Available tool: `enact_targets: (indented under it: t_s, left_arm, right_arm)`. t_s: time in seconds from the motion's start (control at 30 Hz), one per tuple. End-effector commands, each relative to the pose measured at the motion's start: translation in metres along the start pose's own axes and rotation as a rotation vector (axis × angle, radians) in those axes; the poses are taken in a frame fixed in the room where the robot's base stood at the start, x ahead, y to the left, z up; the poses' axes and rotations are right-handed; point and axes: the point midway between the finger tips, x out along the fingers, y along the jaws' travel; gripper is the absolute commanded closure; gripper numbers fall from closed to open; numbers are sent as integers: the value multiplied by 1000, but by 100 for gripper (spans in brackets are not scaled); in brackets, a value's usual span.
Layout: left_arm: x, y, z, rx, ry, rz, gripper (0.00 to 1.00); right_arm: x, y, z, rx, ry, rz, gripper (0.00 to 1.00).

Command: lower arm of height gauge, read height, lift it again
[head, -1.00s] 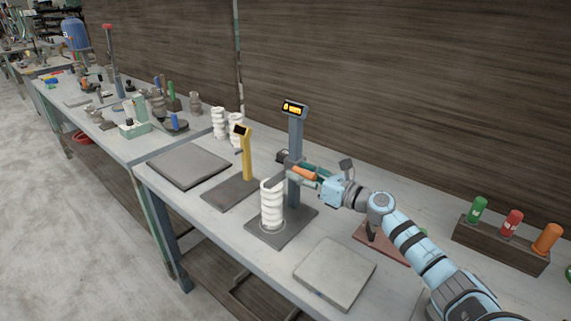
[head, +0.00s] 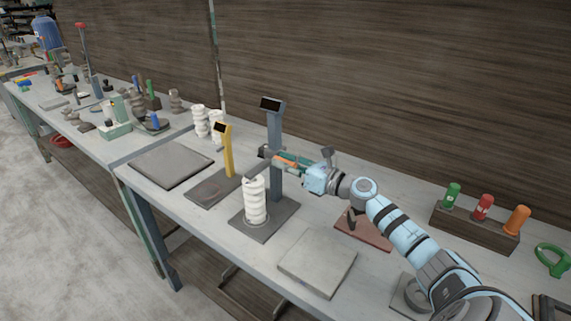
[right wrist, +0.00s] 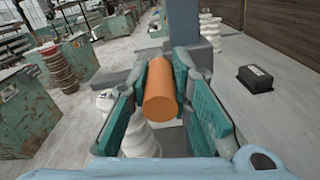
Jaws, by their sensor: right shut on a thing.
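The height gauge is a grey-blue column (head: 275,135) with a small display (head: 271,104) on top, which looks dark. It rises from a dark square base plate (head: 276,226). A white ribbed clay-like piece (head: 255,203) stands upright on the plate, in front of the column; it also shows in the right wrist view (right wrist: 142,140). My right gripper (head: 283,160) is at the column, above the piece's top. In the right wrist view its teal pads are shut on an orange handle (right wrist: 161,95). Whether the gauge arm touches the piece is unclear. My left gripper is out of view.
A yellow gauge (head: 227,152) stands just left. A pale slab (head: 318,263) lies in front on the right, and a dark slab (head: 170,164) lies left. A reddish plate (head: 364,233) sits beneath my right arm. A wooden rack (head: 474,227) holds coloured cylinders at the right.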

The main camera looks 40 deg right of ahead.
Motion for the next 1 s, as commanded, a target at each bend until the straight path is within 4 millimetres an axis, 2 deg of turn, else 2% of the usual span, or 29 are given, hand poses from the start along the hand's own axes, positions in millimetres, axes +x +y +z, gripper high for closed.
enact_targets:
  t_s: [0.03, 0.1, 0.2, 0.3, 0.63, 0.67, 0.77, 0.8, 1.0]
  left_arm:
    - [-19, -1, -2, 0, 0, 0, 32]
    - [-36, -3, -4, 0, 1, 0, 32]
    - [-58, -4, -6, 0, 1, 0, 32]
    - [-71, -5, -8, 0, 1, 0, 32]
    - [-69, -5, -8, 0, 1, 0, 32]
    - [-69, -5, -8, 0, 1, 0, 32]
    - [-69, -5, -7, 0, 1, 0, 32]
    - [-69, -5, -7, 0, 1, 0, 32]
    - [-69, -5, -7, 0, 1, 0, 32]
  right_arm:
    - [0, 4, 24, -4, -6, -1, 100]
    - [0, 8, 44, -5, -7, -1, 100]
    - [0, 13, 70, -5, -8, -2, 100]
    - [0, 16, 84, -3, -7, -2, 100]
    - [1, 16, 87, -4, -14, -3, 100]
    - [0, 16, 88, -5, -14, -3, 79]
    - [0, 16, 88, -5, -14, -3, 63]
    - [0, 16, 87, -5, -13, -3, 60]
    - [0, 15, 84, -3, -8, -3, 60]
